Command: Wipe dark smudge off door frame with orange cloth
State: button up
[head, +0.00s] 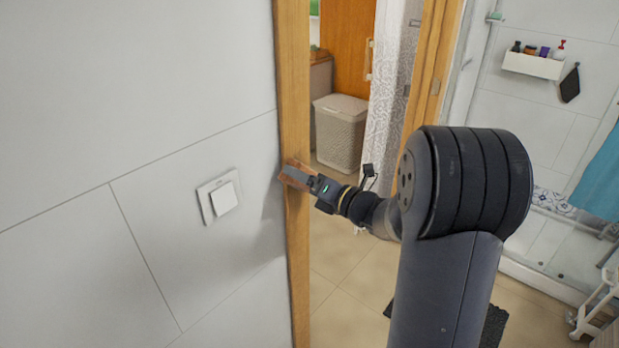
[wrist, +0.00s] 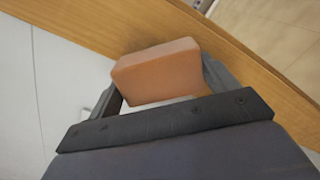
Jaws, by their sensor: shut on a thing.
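My gripper (head: 296,176) is shut on the orange cloth (wrist: 158,70), which looks like a folded block between the two fingers in the wrist view. In the head view the cloth is a small brownish patch at the fingertips, against or very close to the wooden door frame (head: 293,80). The frame also runs diagonally behind the cloth in the wrist view (wrist: 110,32). I cannot tell for sure whether the cloth touches the wood. No dark smudge shows on the visible wood; the part behind the cloth and gripper is hidden.
A white light switch (head: 220,197) is on the wall left of the frame. Through the doorway stand a laundry basket (head: 341,132) and a patterned curtain (head: 388,80). A white shelf with bottles (head: 533,65) hangs at the far right.

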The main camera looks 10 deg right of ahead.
jog(key=shift+s+a, duration=0.25)
jog(key=shift+a, duration=0.1)
jog(key=shift+r+p, duration=0.85)
jog(key=shift+r, duration=0.15)
jog(key=shift+w+d+f+p, duration=0.1)
jog(key=shift+w+d+p, duration=0.15)
jog(key=shift+w+d, duration=0.5)
jog(key=shift+w+d+p, duration=0.2)
jog(key=shift+w+d, duration=0.2)
jog(key=shift+d, duration=0.55)
jog(key=shift+s+d, duration=0.1)
jog(key=v, duration=0.7)
jog(key=shift+s+d+p, duration=0.2)
jog(key=shift+s+p, duration=0.15)
jog(key=shift+p, duration=0.05)
